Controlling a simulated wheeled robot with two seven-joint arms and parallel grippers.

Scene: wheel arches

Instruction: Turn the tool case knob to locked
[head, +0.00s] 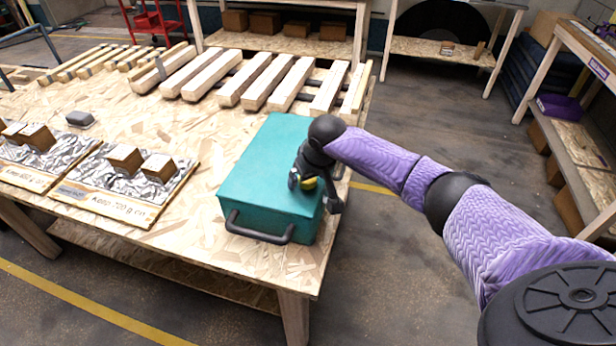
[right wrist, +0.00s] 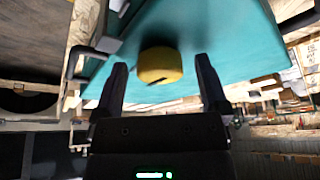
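The teal tool case (head: 262,165) sits near the table's right edge, with a dark handle (head: 258,235) on its front side. The round yellow knob (right wrist: 160,65) shows against the teal face in the right wrist view, with a short dark mark near its lower edge. In the head view only a bit of yellow (head: 308,184) shows by my gripper. My right gripper (head: 314,190) is at the case's right front part. Its two dark fingers are apart, one on each side of the knob, with visible gaps. My left gripper is not in view.
The wooden table (head: 215,195) also bears wooden slats (head: 250,80) at the back and foil-covered boards with small blocks (head: 125,160) at the left. A small grey object (head: 80,118) lies behind the boards. Open floor lies right of the table; shelves stand at the far right.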

